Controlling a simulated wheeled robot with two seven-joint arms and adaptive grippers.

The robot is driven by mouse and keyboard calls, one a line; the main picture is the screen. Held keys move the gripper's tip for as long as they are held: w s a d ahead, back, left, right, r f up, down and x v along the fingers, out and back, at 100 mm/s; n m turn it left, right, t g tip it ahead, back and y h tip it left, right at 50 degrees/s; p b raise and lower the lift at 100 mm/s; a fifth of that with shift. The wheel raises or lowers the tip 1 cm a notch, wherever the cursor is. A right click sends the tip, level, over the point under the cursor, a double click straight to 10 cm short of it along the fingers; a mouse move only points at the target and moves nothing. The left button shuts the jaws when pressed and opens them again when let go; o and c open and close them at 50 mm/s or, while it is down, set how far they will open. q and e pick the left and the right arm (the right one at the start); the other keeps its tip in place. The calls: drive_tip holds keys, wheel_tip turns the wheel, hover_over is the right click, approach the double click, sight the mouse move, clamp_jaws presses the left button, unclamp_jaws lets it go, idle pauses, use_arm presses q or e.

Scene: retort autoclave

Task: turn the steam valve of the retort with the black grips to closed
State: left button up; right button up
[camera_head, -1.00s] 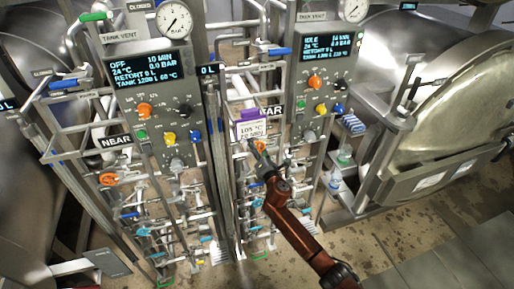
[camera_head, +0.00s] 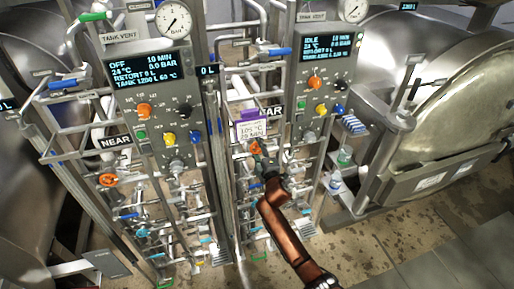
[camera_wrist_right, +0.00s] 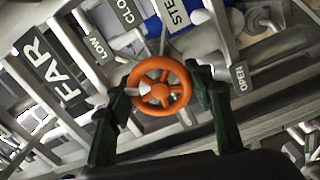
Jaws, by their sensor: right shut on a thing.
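The orange steam handwheel (camera_head: 255,147) on the pipe rack of the FAR panel is partly hidden behind my right gripper (camera_head: 261,157) in the head view. In the right wrist view the orange wheel (camera_wrist_right: 160,87) shows whole, with spokes and a hub. My right gripper's two dark green fingers (camera_wrist_right: 160,95) are shut on its rim, one at each side. A label starting "CLO" is cut off at the top. My left gripper is out of view.
Another orange wheel (camera_head: 108,180) is on the NEAR rack at left. Two control panels (camera_head: 155,85) (camera_head: 325,60) stand above crowded pipes. The big retort door (camera_head: 440,100) is at right; floor is open in front.

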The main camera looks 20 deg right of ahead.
drive_tip(key=m, duration=0.2)
drive_tip(key=shift+f+m, duration=0.1)
drive_tip(key=shift+m, duration=0.3)
drive_tip(key=m+p, duration=0.1)
drive_tip(key=m, duration=0.2)
drive_tip(key=shift+m, duration=0.3)
drive_tip(key=m+p, duration=0.2)
drive_tip(key=m, duration=0.4)
drive_tip(key=shift+f, duration=0.1)
drive_tip(key=o, duration=1.2)
drive_tip(key=shift+c, duration=0.2)
drive_tip(key=s, duration=1.2)
drive_tip(key=shift+d, duration=0.15)
